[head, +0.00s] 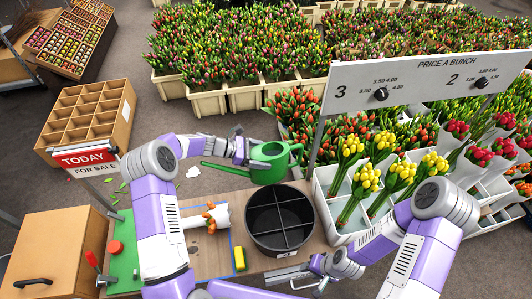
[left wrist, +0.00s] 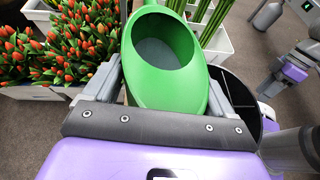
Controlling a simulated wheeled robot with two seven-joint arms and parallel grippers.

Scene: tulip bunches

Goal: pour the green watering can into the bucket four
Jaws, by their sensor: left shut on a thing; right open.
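The green watering can (head: 270,172) is held up at the back edge of the work table. My left gripper (head: 246,150) is shut on it, and its spout points left in the head view. In the left wrist view the can (left wrist: 165,75) sits between the fingers, its wide opening facing the camera. The round dark bucket (head: 250,232), split inside into four by a cross divider, stands on the table in front of the can. Its compartments look empty. It shows partly behind the can in the left wrist view (left wrist: 240,100). My right gripper (head: 300,279) is open and empty by the bucket's front.
A wrapped orange tulip bunch (head: 209,217) lies left of the bucket, with a yellow sponge (head: 240,259) nearby. White tulip crates (head: 331,209) stand close on the right, below the price board (head: 425,82). An empty wooden compartment box (head: 90,118) stands at left.

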